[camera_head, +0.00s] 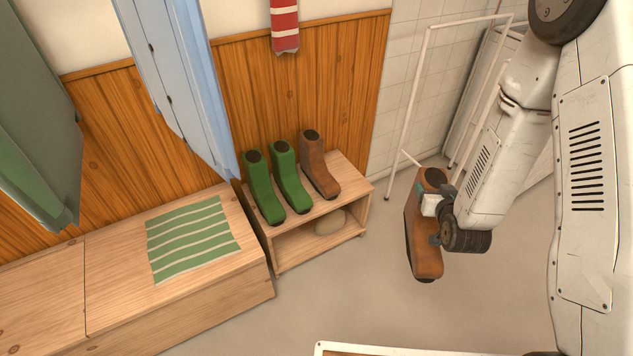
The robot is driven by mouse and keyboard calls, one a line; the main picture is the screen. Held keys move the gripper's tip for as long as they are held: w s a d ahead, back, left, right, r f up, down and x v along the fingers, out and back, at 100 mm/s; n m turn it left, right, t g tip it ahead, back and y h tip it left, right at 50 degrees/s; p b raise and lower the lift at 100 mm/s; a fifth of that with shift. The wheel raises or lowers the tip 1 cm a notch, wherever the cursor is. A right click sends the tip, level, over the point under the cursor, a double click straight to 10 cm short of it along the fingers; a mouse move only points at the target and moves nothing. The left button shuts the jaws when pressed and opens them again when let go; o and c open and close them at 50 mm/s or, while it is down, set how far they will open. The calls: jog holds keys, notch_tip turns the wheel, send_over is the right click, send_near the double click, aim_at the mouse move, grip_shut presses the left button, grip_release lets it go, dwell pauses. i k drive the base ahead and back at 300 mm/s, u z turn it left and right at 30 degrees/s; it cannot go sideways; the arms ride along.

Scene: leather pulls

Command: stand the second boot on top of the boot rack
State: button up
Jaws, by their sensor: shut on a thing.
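My gripper (436,222) is shut on a brown boot (426,262) at the right, held in the air to the right of the boot rack. The boot's dark opening faces up and its toe points toward the lower edge of the picture. My gripper hides part of its shaft. The wooden boot rack (325,204) stands against the panelled wall. On its top stand two green boots (261,190) side by side and, to their right, one brown boot (318,168). A bare strip of the top lies right of that brown boot.
A roundish tan object (330,222) lies on the rack's lower shelf. A wooden bench (190,300) with a green striped cloth (190,240) adjoins at left. Coats hang above. A white metal frame (409,95) stands behind the held boot. Floor in front of the rack is clear.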

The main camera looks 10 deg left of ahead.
aim_at(342, 171)
jog(key=u, duration=0.05)
jog(key=i, duration=1.55)
